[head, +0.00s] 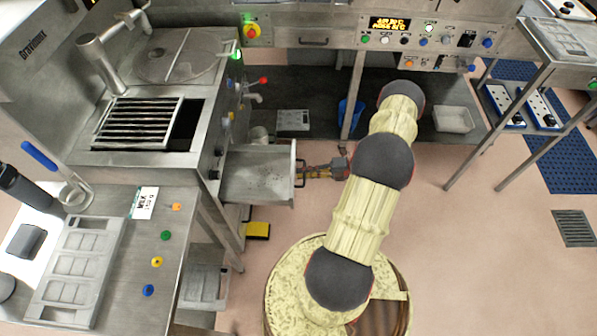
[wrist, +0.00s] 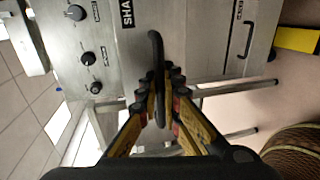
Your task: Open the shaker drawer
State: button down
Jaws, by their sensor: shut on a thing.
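The shaker drawer (head: 258,176) is a grey metal drawer that stands pulled out from the front of the steel machine at left, with its speckled inside showing from above. Its black bar handle (head: 299,174) is on the drawer's front face. My gripper (head: 306,172) reaches in from the right and is shut on this handle. In the wrist view, the gripper's fingers (wrist: 163,92) lie on both sides of the black handle (wrist: 155,48), beside a label partly cut off that starts "SHA". The drawer's inside does not show in the wrist view.
A second front with a black handle (wrist: 247,40) sits to the right in the wrist view. A yellow pedal-like block (head: 257,230) is on the floor below the drawer. A steel table (head: 130,265) with moulds stands at the front left.

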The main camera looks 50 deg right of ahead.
jog(key=c, duration=2.2)
grip_release()
jog(key=shift+c, duration=0.2)
jog(key=v, duration=1.2)
jog(key=shift+f, duration=0.1)
